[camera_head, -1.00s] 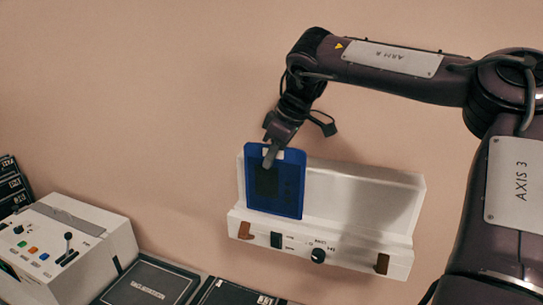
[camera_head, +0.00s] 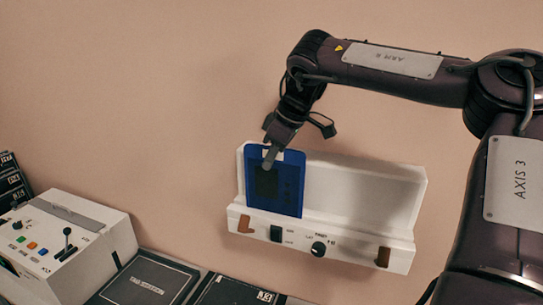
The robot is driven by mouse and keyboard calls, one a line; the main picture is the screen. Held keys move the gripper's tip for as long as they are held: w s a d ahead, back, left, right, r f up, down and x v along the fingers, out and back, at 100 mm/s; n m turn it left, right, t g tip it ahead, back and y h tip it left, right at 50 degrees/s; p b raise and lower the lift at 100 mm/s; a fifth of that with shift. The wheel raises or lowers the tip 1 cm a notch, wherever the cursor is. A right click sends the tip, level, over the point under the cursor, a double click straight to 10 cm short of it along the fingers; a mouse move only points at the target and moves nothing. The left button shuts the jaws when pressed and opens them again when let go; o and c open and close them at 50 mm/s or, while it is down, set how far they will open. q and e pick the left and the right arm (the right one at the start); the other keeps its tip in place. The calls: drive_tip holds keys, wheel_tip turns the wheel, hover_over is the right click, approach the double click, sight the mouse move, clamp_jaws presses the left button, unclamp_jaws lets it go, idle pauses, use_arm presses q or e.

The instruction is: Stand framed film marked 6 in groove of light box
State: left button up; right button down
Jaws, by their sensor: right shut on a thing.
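A blue framed film (camera_head: 289,190) stands upright at the left part of the white light box (camera_head: 365,200), in front of its pale back panel. Its lower edge meets the box's front ledge; whether it sits in the groove I cannot tell. A white label shows at its top edge, but I cannot read its mark. My right gripper (camera_head: 270,160) is shut on the film's top edge, over the label, coming down from above. My left gripper is not in view.
The light box front has a switch, a knob (camera_head: 318,249) and two brown tabs. A white control console (camera_head: 70,245) with a joystick stands at left. Dark flat cases (camera_head: 150,280) lie between. The right part of the light box is empty.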

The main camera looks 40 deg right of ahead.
drive_tip(key=shift+f+b, duration=0.35)
drive_tip(key=shift+f, duration=0.35)
drive_tip(key=c, duration=1.5)
unclamp_jaws()
drive_tip(key=shift+o, duration=0.2)
drive_tip(key=b+v, duration=0.1)
drive_tip(key=v, duration=0.5)
drive_tip(key=shift+s+d+r+b, duration=0.1)
drive_tip(key=shift+s+r+b, duration=0.05)
drive_tip(key=shift+r+b, duration=0.25)
drive_tip(key=shift+s+r, duration=0.2)
drive_tip(key=shift+r, duration=0.25)
drive_tip(key=shift+d, duration=0.1)
